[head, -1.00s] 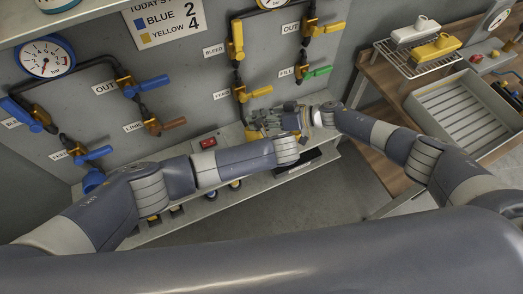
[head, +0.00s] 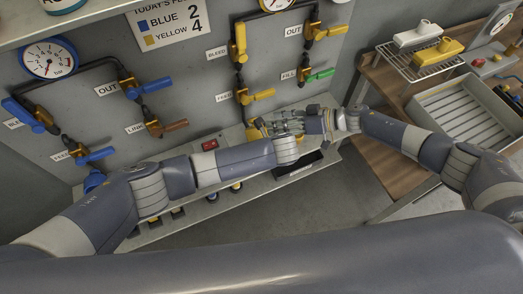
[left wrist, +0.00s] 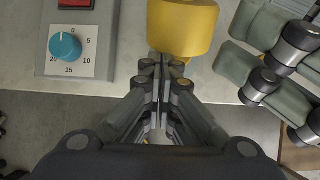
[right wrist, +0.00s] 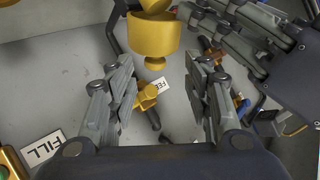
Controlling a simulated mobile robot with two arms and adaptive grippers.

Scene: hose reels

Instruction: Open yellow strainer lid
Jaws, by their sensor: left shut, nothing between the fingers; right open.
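The yellow strainer (head: 254,132) shows in the head view as a small yellow part below the yellow pipework, partly hidden by my grippers. In the left wrist view its rounded yellow body (left wrist: 183,27) lies just beyond the fingertips of my left gripper (left wrist: 165,66), which is shut and empty. I cannot tell whether they touch. In the right wrist view the yellow cup (right wrist: 153,36) with a small knob underneath is ahead of my right gripper (right wrist: 163,70), which is open and empty. My right gripper (head: 288,122) also shows in the head view. Whether the lid is open cannot be told.
A yellow feed valve handle (head: 262,94) and a green fill handle (head: 320,73) are on the panel nearby. A control box with a blue dial (left wrist: 65,46) stands left of the strainer. A wooden bench with a grey tray (head: 465,112) is at right.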

